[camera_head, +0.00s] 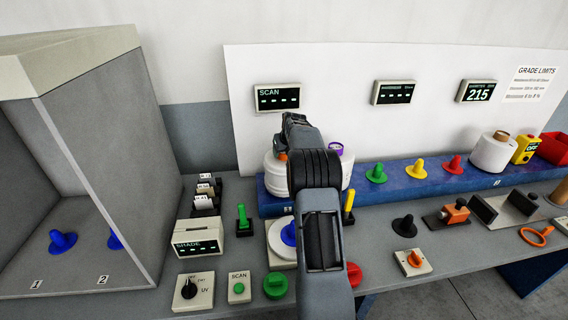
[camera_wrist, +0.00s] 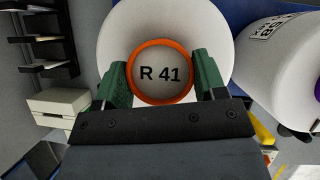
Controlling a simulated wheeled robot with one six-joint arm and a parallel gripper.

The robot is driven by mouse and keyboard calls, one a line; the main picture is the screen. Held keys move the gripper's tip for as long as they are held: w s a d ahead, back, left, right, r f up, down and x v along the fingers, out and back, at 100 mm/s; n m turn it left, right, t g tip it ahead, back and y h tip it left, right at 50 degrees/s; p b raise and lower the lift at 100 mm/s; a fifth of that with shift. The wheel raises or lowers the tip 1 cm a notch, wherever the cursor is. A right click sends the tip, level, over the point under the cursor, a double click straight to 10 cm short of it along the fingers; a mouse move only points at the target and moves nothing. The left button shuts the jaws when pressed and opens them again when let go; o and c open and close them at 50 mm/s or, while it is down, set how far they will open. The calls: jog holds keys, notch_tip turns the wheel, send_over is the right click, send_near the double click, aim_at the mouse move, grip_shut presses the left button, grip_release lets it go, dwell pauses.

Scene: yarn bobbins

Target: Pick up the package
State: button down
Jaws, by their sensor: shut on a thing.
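A white yarn bobbin, the likely package, has an orange ring around an end marked "R 41". In the wrist view the bobbin (camera_wrist: 114,35) fills the upper middle. My gripper (camera_wrist: 160,72) has its two green fingers on either side of the orange ring and is shut on it. In the head view the bobbin (camera_head: 274,174) shows only in part behind my arm, above the blue rail. I cannot tell whether it still touches the rail.
A second white bobbin with a purple ring (camera_head: 336,149) stands close on the right. Coloured pegs (camera_head: 377,174) line the blue rail (camera_head: 405,186) farther right. A grey booth (camera_head: 150,165) stands at left. A SHADE display (camera_head: 198,240) and a SCAN button box (camera_head: 239,287) sit in front.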

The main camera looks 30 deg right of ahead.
notch_tip(320, 180, up, 10)
jog(key=shift+r+b, duration=0.2)
jog(key=shift+b, duration=0.15)
jog(key=shift+f, duration=0.1)
dwell(0.4)
